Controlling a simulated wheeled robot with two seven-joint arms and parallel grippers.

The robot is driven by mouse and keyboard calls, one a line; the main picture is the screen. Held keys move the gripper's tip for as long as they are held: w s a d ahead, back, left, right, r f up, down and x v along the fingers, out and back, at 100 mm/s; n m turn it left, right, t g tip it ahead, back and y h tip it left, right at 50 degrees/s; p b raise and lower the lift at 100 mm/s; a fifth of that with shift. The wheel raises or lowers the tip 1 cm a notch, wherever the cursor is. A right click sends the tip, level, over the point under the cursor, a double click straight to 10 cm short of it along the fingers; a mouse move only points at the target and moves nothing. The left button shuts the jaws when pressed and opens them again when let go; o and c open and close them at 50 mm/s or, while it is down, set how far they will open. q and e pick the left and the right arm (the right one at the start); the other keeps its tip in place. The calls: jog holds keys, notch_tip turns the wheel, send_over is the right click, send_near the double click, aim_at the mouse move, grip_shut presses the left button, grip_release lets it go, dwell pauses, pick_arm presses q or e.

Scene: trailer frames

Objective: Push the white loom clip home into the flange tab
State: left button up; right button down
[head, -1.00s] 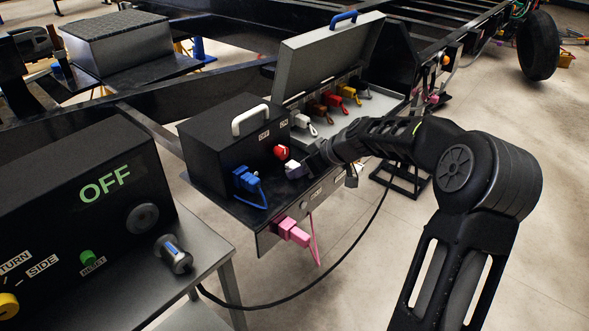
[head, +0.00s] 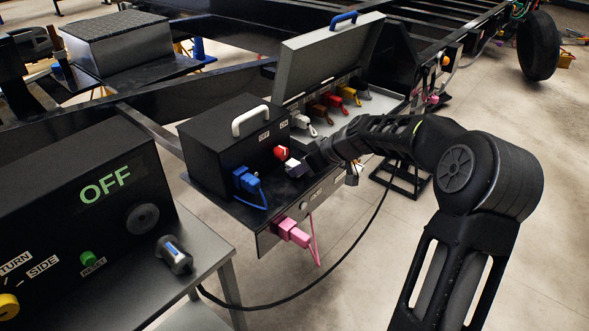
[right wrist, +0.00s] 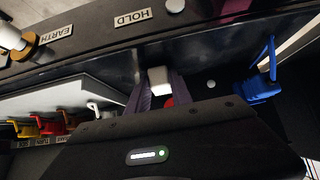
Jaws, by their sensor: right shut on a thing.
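My right gripper (head: 305,166) is shut on the white loom clip (head: 292,166), over the shelf in front of the black box. In the right wrist view, the white clip (right wrist: 158,80) shows between the two dark fingertips. The dark flange (head: 325,189) carries a label and a round stud along the shelf's front edge; it also shows in the right wrist view (right wrist: 100,72) beyond the clip. I cannot make out a separate tab, and the clip's contact with the flange is unclear. My left gripper is out of view.
The black box (head: 225,145) has a red knob (head: 281,152) close behind the clip. A blue plug (head: 246,181) is to the left and a pink plug (head: 292,232) hangs at the front edge. Several coloured plugs stand behind under the open grey lid (head: 325,62).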

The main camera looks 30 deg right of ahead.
jog(key=shift+r, duration=1.1)
